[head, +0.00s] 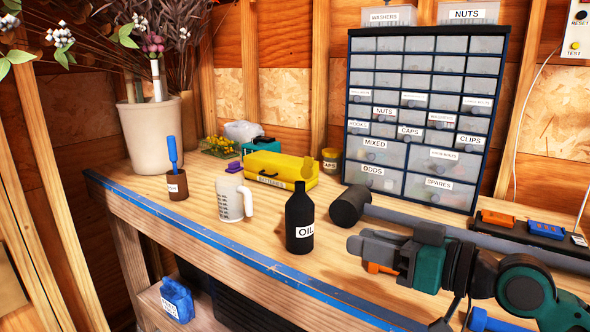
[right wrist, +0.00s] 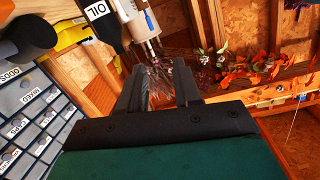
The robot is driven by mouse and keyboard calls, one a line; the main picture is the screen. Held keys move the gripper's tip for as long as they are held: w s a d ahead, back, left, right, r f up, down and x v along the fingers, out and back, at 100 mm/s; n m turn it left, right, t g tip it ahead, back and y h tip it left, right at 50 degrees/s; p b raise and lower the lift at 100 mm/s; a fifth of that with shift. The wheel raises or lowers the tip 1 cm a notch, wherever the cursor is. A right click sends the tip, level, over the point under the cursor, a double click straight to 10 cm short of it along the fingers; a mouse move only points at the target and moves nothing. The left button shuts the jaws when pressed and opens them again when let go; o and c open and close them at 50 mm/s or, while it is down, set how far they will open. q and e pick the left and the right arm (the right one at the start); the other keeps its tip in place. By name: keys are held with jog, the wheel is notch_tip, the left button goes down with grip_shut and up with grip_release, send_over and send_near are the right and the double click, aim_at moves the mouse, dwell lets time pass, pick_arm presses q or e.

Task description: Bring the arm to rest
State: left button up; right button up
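My right arm comes in from the right in the head view, low over the front of the bench. Its gripper (head: 362,246) points left, beside the black oil bottle (head: 300,222) and apart from it. In the right wrist view the two dark fingers (right wrist: 160,72) stand apart with nothing between them. The oil bottle shows past them at the top (right wrist: 106,22). My left gripper is not in view.
A black mallet-like head (head: 347,206) lies behind my gripper. A small orange thing (head: 380,269) is partly hidden by it. A white measuring jug (head: 232,199), yellow case (head: 280,168) and drawer cabinet (head: 425,118) stand farther back. The bench's front left is clear.

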jog(key=s+f+m+g+h, duration=0.1)
jog(key=s+f+h, duration=0.25)
jog(key=f, duration=0.55)
jog(key=s+f+m+g+h, duration=0.1)
jog(key=s+f+h, duration=0.1)
jog(key=s+f, duration=0.45)
jog(key=s+d+f+m+g+h, duration=0.45)
jog(key=s+d+f+h, duration=0.4)
jog(key=s+f, duration=0.45)
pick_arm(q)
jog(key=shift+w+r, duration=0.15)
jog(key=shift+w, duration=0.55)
pick_arm(e)
jog(key=w+a+f+t+y, duration=0.2)
jog(key=w+f+t, duration=0.4)
jog(key=f+t, duration=0.1)
jog(key=shift+w+f+n+y, duration=0.15)
jog(key=shift+f+n+y, duration=0.2)
jog(key=shift+n+y, duration=0.1)
jog(key=shift+a, duration=0.1)
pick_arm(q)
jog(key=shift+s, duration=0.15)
pick_arm(e)
jog(key=shift+w, duration=0.1)
